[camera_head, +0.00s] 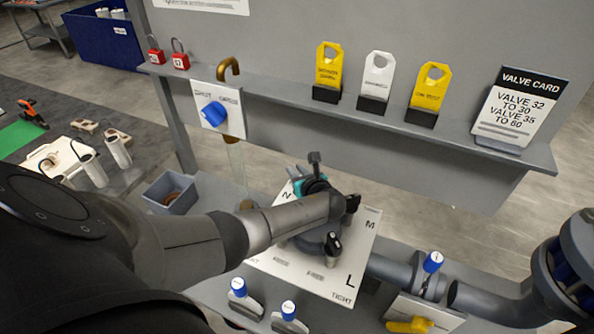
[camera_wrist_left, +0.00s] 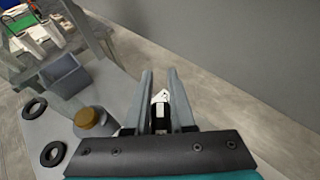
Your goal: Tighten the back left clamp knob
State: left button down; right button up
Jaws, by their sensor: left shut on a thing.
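The clamp plate (camera_head: 345,285) lies under my left arm, a pale square with letters N, M and L and the words FREE and TIGHT. My left gripper (camera_wrist_left: 160,78) is shut on a small black knob (camera_wrist_left: 160,111) with a white top, seen between its fingers. In the head view my left wrist with its teal part (camera_head: 300,187) is over the plate's back left, near N, and hides the held knob and the fingertips. Other black clamp knobs stand near the front (camera_head: 333,244) and by M (camera_head: 352,203). My right gripper is not in view.
Behind is a grey shelf (camera_head: 460,145) with yellow and white tags and a valve card (camera_head: 520,110). A blue valve handle (camera_head: 214,114) is at the back left. A grey bin (camera_head: 171,196) stands left. Pipes and blue-topped valves (camera_head: 432,262) are at right and front.

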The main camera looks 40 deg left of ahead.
pick_arm(q)
jog(key=c, duration=0.8)
grip_release()
jog(key=shift+o, duration=0.2)
jog(key=shift+d, duration=0.1)
jog(key=v, duration=1.5)
jog(key=shift+d, duration=0.1)
